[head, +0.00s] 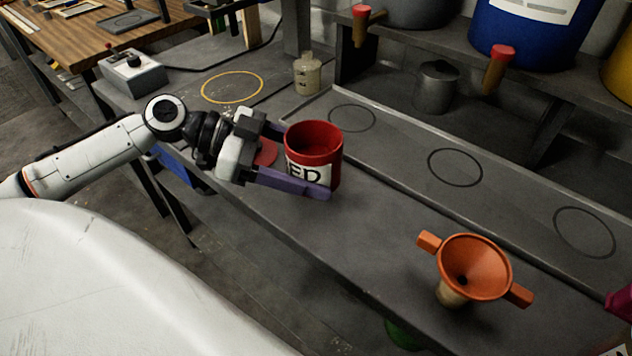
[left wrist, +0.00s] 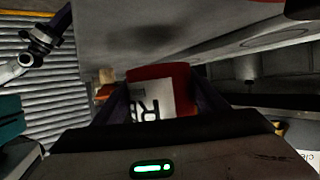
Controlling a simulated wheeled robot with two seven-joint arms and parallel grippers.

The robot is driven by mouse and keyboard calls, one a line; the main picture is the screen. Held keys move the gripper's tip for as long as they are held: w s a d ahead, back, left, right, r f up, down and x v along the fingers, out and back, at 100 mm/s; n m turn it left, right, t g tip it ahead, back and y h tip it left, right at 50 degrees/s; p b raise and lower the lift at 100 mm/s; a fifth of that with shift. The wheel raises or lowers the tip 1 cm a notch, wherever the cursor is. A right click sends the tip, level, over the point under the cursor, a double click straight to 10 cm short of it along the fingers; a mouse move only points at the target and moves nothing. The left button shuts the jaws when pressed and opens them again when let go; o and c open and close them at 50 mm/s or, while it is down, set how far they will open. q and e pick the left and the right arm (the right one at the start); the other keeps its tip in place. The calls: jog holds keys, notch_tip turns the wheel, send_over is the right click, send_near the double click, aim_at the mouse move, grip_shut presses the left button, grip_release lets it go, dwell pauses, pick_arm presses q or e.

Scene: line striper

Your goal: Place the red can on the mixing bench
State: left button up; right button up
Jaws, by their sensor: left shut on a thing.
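The red can (head: 315,146) has an open top and a white label with dark letters. It is upright in the head view, at the grey mixing bench (head: 375,217). My left gripper (head: 306,160) is shut on the can, with its purple fingers on either side of it. In the left wrist view the can (left wrist: 160,82) sits between the fingers, its label facing the camera. I cannot tell whether the can's base touches the bench top.
An orange funnel (head: 474,266) stands on the bench at the right. A small bottle (head: 307,74) and a yellow ring (head: 232,87) are behind the can. Dark rings mark the strip along the back, below a shelf with a blue drum (head: 527,32). Bench between can and funnel is clear.

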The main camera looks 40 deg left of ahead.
pick_arm(q)
jog(key=shift+f, duration=1.9)
jog(key=shift+f, duration=0.1)
jog(key=o, duration=1.6)
jog(key=v, duration=1.2)
jog(key=shift+b, duration=0.3)
